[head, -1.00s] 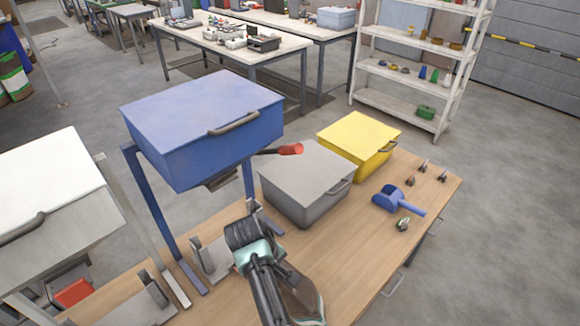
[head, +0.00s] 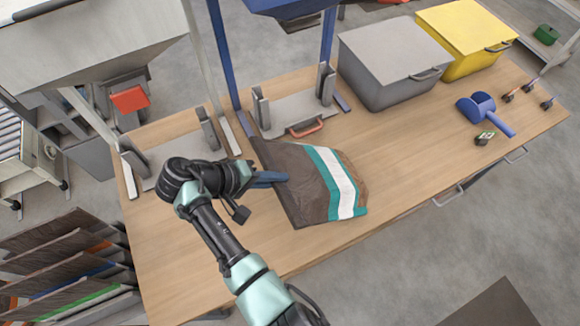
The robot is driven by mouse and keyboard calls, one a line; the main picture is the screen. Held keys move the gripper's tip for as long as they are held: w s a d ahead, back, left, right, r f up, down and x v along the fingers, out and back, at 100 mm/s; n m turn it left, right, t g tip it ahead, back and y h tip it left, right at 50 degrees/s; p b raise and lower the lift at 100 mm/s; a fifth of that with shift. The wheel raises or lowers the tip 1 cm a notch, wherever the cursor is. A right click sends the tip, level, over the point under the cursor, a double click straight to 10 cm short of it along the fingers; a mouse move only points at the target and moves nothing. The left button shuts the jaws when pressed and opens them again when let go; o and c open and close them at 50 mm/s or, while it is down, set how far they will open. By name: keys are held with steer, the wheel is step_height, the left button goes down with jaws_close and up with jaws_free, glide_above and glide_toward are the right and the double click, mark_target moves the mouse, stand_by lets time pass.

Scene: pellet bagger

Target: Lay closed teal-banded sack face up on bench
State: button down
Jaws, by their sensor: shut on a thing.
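A brown sack (head: 300,172) with a teal-edged white band (head: 338,183) is at the middle of the wooden bench (head: 192,262). Its banded side faces up, and it looks flat on or just above the bench top; I cannot tell whether it touches. A darker strip along its left edge looks like its top end. My gripper (head: 272,178) comes in from the left and is shut on the sack at that edge. The jaws hide part of the edge, so the closure cannot be checked fully.
Behind the sack stands a metal holder (head: 292,110) with a red handle (head: 305,127), under the blue hopper (head: 290,8). A grey bin (head: 390,65), a yellow bin (head: 465,40) and a blue scoop (head: 485,114) are toward the right. Bench to the sack's right is clear.

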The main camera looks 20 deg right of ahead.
steer(key=a+f+h+b, duration=0.2)
steer(key=a+f+b, duration=0.1)
steer(key=b, duration=0.3)
steer(key=a+f+h+b, duration=0.2)
steer(key=a+f+b, duration=0.1)
steer(key=f+b, duration=0.3)
steer(key=a+f+h+b, duration=0.2)
steer(key=a+f+b, duration=0.1)
steer(key=f+b, duration=0.2)
steer(key=shift+s+a+h+b, duration=0.1)
steer(key=shift+a+h+b, duration=0.2)
steer(key=shift+b, duration=0.1)
steer(key=f+b, duration=0.1)
steer(key=h+b, duration=0.1)
steer(key=shift+a+f+b, duration=0.3)
steer(key=shift+f+b, duration=0.05)
steer(key=c, duration=0.8)
jaws_free()
steer(key=shift+c, duration=0.2)
